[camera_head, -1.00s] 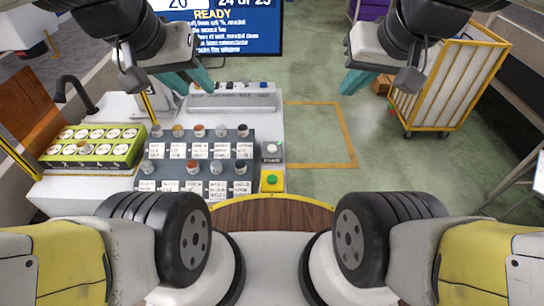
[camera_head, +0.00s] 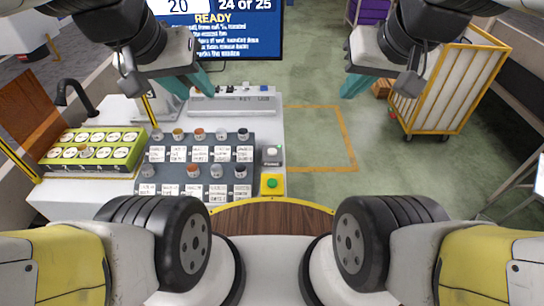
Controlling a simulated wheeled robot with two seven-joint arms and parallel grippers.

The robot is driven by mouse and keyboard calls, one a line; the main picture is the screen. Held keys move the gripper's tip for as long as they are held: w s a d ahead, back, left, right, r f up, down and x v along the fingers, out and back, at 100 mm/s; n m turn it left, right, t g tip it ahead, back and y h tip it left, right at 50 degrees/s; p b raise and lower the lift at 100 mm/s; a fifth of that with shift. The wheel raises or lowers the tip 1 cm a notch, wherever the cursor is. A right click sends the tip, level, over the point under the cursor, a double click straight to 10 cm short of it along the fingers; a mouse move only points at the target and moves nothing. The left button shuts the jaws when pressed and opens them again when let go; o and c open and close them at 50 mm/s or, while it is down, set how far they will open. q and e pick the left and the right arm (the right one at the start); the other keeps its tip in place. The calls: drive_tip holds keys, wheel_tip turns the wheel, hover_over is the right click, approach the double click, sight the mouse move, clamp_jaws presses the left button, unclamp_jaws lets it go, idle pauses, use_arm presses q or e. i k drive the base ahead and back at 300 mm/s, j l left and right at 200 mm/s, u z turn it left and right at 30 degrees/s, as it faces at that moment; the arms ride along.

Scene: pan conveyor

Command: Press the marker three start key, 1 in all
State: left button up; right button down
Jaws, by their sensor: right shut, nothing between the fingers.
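A yellow box with a green button (camera_head: 272,183) stands at the right front of the bench. Behind it is a small grey box with a pale button (camera_head: 271,155). A long grey panel (camera_head: 232,104) with several small keys lies at the back of the bench. Its lettering is too small to read, so I cannot tell which key is marker three start. My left gripper (camera_head: 197,82) hangs over the back of the bench, above and apart from the panel; its opening is unclear. My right gripper (camera_head: 350,86) is shut and empty above the floor, right of the bench.
A dark rack (camera_head: 200,171) holds several small cups with white labels. A green box (camera_head: 92,148) with round white-topped items is at left, near a black tap (camera_head: 72,90). A screen (camera_head: 225,38) reads READY.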

sight(272, 182)
drive_tip(key=k+j+z, duration=0.55)
drive_tip(key=z, duration=0.2)
drive_tip(key=k+j+z, duration=0.1)
drive_tip(key=k+z, duration=0.3)
